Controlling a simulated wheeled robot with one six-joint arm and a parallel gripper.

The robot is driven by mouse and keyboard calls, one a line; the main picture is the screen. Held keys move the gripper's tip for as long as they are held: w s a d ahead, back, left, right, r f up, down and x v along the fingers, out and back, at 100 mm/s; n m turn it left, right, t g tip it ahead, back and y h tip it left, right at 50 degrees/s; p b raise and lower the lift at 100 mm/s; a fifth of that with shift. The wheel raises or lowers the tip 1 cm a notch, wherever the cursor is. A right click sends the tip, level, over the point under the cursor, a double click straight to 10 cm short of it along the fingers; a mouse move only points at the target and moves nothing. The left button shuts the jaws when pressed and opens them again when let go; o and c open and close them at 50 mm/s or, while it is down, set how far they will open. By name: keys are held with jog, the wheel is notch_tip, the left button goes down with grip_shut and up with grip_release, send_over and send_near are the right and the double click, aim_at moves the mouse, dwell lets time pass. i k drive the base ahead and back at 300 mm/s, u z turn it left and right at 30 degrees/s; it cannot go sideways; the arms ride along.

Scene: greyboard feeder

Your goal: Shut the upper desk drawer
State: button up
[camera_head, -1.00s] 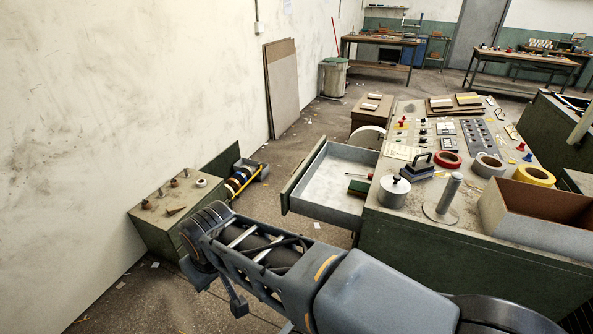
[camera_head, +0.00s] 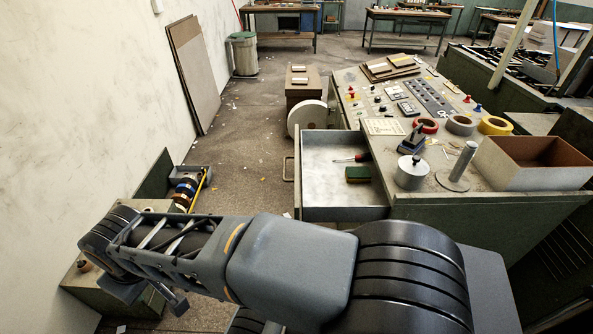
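The upper desk drawer (camera_head: 325,185) is pulled out from the left side of the green control desk (camera_head: 470,207). Its grey inside shows, with a handle (camera_head: 288,168) on its left front. A red-handled screwdriver (camera_head: 352,158) and a dark green block (camera_head: 357,174) lie in it. My arm stretches leftward across the lower picture, in front of the drawer's near side. A dark part that looks like my gripper (camera_head: 175,300) shows below the arm at lower left, apart from the drawer. The arm hides most of it, and its finger opening is not clear.
A white disc (camera_head: 307,118) and a small box stand beyond the drawer. Floor left of the handle is clear.

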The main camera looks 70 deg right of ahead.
aim_at(327, 196)
jog(key=z, duration=1.95)
jog(key=k, duration=1.15)
jog(key=u, duration=1.45)
jog(key=i, duration=0.8)
jog(key=z, duration=0.45)
jog(key=i, duration=0.65)
jog(key=z, duration=0.65)
